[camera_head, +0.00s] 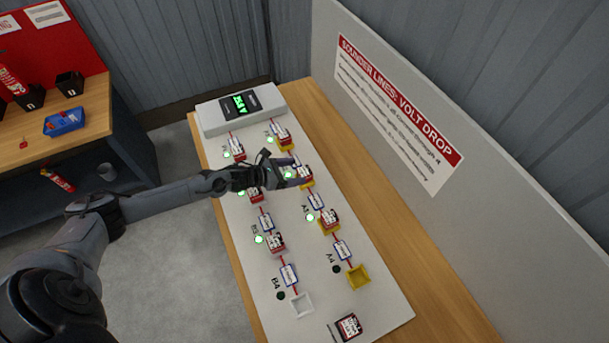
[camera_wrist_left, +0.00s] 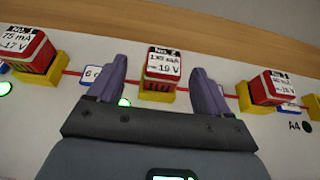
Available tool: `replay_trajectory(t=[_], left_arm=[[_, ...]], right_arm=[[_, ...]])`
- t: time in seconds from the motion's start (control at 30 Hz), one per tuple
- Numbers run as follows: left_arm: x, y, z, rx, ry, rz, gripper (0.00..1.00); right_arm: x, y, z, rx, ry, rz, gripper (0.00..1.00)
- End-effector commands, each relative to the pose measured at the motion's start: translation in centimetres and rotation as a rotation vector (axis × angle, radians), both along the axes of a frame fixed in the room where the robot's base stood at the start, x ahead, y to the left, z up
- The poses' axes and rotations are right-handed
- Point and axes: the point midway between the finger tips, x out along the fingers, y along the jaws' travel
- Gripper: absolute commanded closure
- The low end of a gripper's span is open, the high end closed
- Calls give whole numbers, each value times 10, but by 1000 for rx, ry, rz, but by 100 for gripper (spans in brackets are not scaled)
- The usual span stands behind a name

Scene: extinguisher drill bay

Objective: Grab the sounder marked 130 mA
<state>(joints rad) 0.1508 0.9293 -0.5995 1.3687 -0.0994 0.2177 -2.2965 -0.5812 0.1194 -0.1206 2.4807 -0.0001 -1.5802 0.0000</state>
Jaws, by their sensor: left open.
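The sounder (camera_wrist_left: 162,66) whose label appears to read 130 mA is a red block with a white-and-black label. It sits in a yellow holder (camera_wrist_left: 157,95) on the white board, in the middle of the left wrist view. In the head view this sounder (camera_head: 306,174) is partly covered by my left gripper (camera_head: 296,173). My left gripper is open, with one finger on each side of the sounder and gaps showing; contact is not visible. My right gripper is not in view.
Neighbouring sounders stand left (camera_wrist_left: 35,54) and right (camera_wrist_left: 273,88) in the left wrist view. The white board (camera_head: 376,295) has a display unit (camera_head: 275,98) at its far end, an empty yellow holder (camera_head: 358,277) and an empty white one (camera_head: 302,305). A loose sounder (camera_head: 348,326) lies nearest. A sign panel stands right.

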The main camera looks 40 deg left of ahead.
Motion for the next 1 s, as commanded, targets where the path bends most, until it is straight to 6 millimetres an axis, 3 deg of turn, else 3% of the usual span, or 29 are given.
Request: replay_trajectory(t=[0.37,0.7,1.0], left_arm=[[33,-21,-17,-4,0,0,21],[36,-23,-19,-2,0,-1,21],[36,-23,-19,-1,1,-1,67]], right_arm=[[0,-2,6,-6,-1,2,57],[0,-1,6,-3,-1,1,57],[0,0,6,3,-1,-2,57]])
